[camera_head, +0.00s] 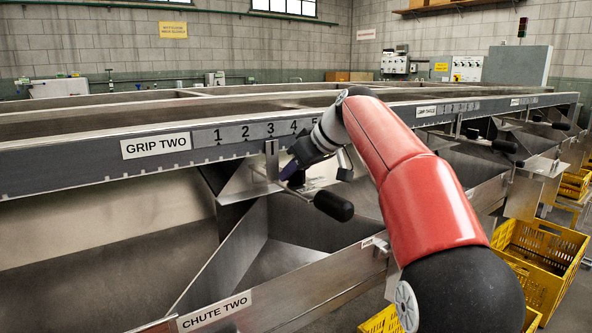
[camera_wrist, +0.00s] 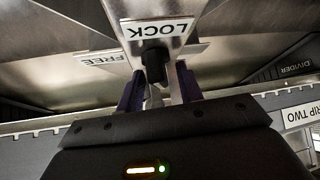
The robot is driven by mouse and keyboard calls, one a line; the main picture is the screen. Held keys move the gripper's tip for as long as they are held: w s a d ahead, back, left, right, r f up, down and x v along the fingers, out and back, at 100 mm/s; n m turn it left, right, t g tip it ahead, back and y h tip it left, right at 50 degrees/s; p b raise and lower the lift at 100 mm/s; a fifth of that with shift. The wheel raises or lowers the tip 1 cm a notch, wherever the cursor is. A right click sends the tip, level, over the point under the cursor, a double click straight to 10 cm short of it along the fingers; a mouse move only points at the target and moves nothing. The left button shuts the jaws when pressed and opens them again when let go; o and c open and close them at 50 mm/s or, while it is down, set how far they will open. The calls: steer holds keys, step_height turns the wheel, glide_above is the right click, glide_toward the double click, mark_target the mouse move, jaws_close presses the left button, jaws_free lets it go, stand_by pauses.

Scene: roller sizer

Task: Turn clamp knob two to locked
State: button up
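My gripper (camera_head: 292,170) is at the clamp below the GRIP TWO rail, next to the scale marked 1 to 5. In the wrist view its two purple fingers (camera_wrist: 158,84) stand apart, with a dark knob (camera_wrist: 154,56) and grey metal between or just beyond them. I cannot tell whether they touch it. A LOCK label (camera_wrist: 157,29) is above the knob, and a FREE label (camera_wrist: 101,59) is to its left. In the head view a black handle (camera_head: 333,205) sticks out below and right of my gripper. My wrist hides part of the clamp.
The GRIP TWO sign (camera_head: 156,146) is left on the rail. The steel CHUTE TWO divider (camera_head: 214,311) runs below. More black handles (camera_head: 504,146) sit along the rail at right. Yellow crates (camera_head: 540,255) stand on the right. The chute left of the clamp is open.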

jaws_close()
steer(key=shift+s+m+t+h, duration=0.1)
steer(key=shift+m+t+h, duration=0.25)
steer(key=shift+m, duration=0.25)
steer(key=shift+m+t+h, duration=0.45)
steer(key=shift+m+h, duration=0.1)
steer(key=shift+m, duration=0.35)
jaws_free()
